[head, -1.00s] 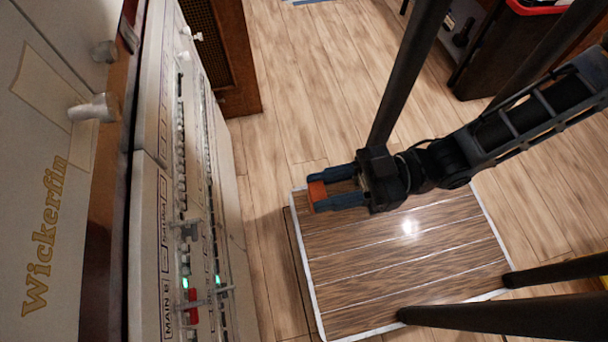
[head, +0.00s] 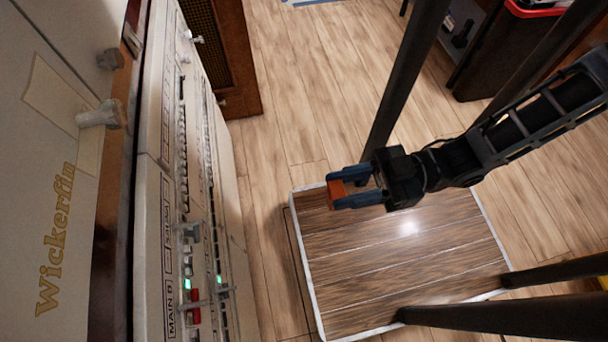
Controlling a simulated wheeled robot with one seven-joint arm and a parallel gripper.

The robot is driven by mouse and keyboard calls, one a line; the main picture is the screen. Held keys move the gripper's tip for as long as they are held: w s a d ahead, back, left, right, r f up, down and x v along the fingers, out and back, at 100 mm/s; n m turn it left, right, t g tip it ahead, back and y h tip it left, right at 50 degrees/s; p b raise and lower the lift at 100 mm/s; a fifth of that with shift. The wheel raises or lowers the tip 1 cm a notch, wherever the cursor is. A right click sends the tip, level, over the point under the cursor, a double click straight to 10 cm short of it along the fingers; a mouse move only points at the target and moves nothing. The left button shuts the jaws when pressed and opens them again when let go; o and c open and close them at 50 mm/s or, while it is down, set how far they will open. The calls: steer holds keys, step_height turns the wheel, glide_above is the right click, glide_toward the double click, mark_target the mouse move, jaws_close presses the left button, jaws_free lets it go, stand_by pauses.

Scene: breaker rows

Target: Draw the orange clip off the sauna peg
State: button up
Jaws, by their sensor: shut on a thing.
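My gripper (head: 339,190) is shut on an orange clip (head: 337,194), a small block held between the tips of its two blue fingers. The gripper and clip are in the open, well to the right of the breaker panel (head: 165,240), with a clear gap between them. In the picture they lie over the upper left part of a dark wood platform. A grey peg-like part (head: 190,232) stands out from the panel's breaker rows; I cannot tell whether it is the sauna peg. The labels there are too small to read fully.
The panel carries breaker rows, green lights (head: 187,284) and a red switch (head: 195,310). A white-edged wood platform (head: 400,265) lies on the floor. A brown cabinet (head: 222,60) stands beyond the panel. Floor between panel and platform is free.

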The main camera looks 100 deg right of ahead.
steer(key=s+p, duration=0.1)
steer(key=s, duration=0.6)
stand_by(0.5)
steer(key=shift+s, duration=0.1)
stand_by(0.4)
